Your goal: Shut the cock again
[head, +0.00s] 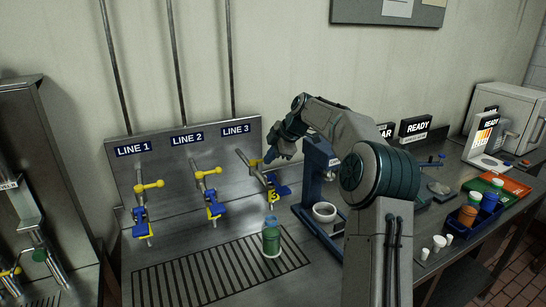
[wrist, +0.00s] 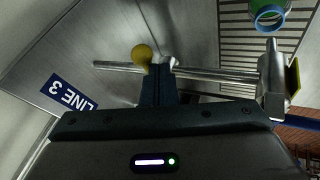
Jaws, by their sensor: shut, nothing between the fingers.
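The LINE 3 cock (head: 270,186) sticks out from the metal panel under its LINE 3 label (head: 236,129). Its yellow ball knob (wrist: 141,53) shows in the wrist view beside the horizontal steel pipe. My gripper (head: 268,159) is at this cock. In the wrist view my gripper (wrist: 160,68) is shut and empty, its fingertips close to the right of the knob; I cannot tell whether they touch. My gripper partly hides the lever. The LINE 1 cock (head: 149,186) and LINE 2 cock (head: 208,174) have their yellow levers lying sideways.
A green bottle (head: 271,241) with a blue rim stands on the slotted drain (head: 215,276) in front of LINE 3. A blue stand (head: 315,172) with a white cup (head: 325,212) is close on the right. Bottles in a blue tray (head: 463,222) and small white cups are farther right.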

